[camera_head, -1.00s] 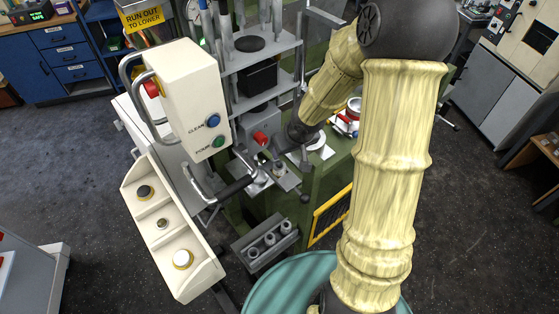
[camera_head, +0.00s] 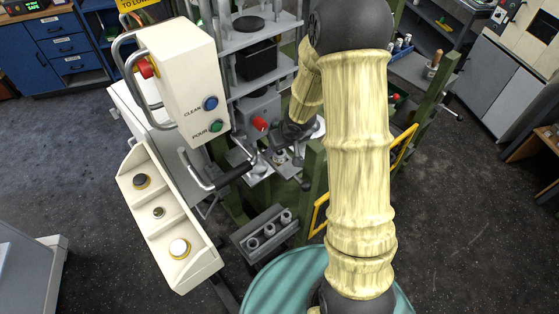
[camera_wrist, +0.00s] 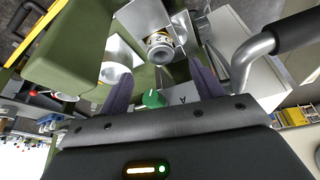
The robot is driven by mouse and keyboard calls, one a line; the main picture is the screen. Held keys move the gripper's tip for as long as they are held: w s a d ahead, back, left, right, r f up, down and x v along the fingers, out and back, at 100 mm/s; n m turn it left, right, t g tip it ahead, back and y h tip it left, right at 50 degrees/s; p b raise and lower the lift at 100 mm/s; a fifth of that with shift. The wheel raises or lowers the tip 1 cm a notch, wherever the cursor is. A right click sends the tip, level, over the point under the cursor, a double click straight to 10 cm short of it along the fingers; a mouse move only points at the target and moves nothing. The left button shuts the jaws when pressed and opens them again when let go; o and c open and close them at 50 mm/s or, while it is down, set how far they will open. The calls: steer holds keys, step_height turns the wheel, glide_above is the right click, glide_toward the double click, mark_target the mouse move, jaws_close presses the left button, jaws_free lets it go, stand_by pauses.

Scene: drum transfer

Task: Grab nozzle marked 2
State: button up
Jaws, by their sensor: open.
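A grey rack (camera_head: 237,240) stands low in front of the machine in the head view, with several short grey nozzles (camera_head: 270,230) in a row. No number on them can be read there. In the wrist view, a pale cylinder with a yellow, dark-marked band (camera_wrist: 160,46) sits in a grey holder, beyond and between my fingers. Its marking is too small to read surely. My gripper (camera_wrist: 161,80) is open, with its dark fingers apart and nothing held between them. In the head view my arm reaches toward the machine, and the fingers cannot be made out.
A green knob (camera_wrist: 153,98) shows between the fingers in the wrist view. A black-gripped handle (camera_wrist: 262,45) is close on the right. In the head view, a white control box (camera_head: 178,85) and a sloped button panel (camera_head: 165,215) stand left of the arm. A teal drum (camera_head: 290,285) is in front.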

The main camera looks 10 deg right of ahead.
mark_target(280, 153)
steer(key=x, duration=0.2)
steer(key=shift+w+a+f, duration=0.1)
steer(key=shift+w+f, duration=0.05)
steer(key=shift+f, duration=0.2)
steer(key=shift+r, duration=0.1)
steer(key=x, duration=0.6)
steer(key=shift+b, duration=0.35)
steer(key=c, duration=1.1)
steer(key=shift+c, duration=0.2)
steer(key=shift+r, duration=0.15)
